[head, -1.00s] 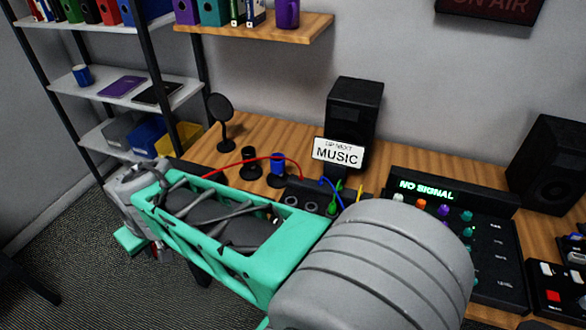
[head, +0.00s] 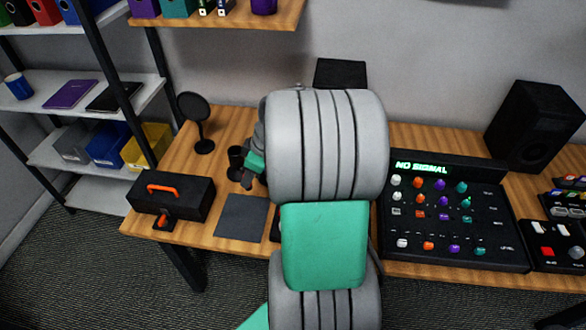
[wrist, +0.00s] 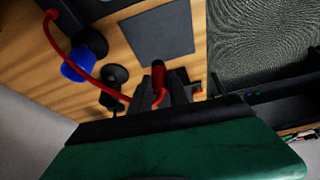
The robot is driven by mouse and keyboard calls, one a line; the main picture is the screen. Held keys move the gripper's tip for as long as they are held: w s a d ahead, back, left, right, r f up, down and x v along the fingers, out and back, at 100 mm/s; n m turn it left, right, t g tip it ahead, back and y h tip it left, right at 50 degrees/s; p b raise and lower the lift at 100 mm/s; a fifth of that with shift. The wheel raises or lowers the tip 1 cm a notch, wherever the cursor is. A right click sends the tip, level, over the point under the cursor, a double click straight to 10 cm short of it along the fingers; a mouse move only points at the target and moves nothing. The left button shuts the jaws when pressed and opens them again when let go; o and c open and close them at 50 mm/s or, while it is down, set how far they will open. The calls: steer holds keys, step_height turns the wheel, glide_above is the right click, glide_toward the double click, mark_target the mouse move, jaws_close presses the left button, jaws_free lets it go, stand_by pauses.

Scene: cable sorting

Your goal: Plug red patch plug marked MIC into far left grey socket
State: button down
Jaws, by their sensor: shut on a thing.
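In the wrist view, my gripper (wrist: 165,98) is shut on a dark red plug (wrist: 158,72), held above the desk. No MIC marking is readable on it. A red cable (wrist: 82,70) curves from near the gripper to the upper left. In the head view, my gripper (head: 248,172) shows only in part, left of my arm and beside a black stand. The plug is not clear there. A black box edge (wrist: 100,6) shows at the top of the wrist view. The grey sockets are not visible now; my arm covers much of the desk's middle.
A grey mat (head: 240,217) and a black toolbox with an orange handle (head: 172,197) lie on the desk's left part. A blue plug (wrist: 75,67) stands near black round stands (wrist: 115,75). The mixer (head: 455,215), microphone-like disc stand (head: 195,115) and speaker (head: 535,125) are around.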

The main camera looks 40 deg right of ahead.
steer(key=s+d+f+n+g+y+p, duration=0.1)
steer(key=s+d+f+n, duration=0.15)
steer(key=d, duration=0.35)
steer(key=s+d+f+n, duration=0.1)
steer(key=s+d+n, duration=0.15)
steer(key=d, duration=0.25)
steer(key=shift+m, duration=0.5)
steer(key=shift+s+d+f+b, duration=0.1)
steer(key=shift+s+f+b, duration=0.1)
steer(key=shift+f+b, duration=0.8)
steer(key=shift+s+f+b, duration=0.15)
steer(key=shift+f+b, duration=0.3)
steer(key=shift+f, duration=0.95)
steer(key=shift+f+b, duration=0.5)
steer(key=shift+b, duration=0.45)
steer(key=shift+f+b, duration=0.35)
steer(key=shift+f+b, duration=0.35)
steer(key=shift+b, duration=0.05)
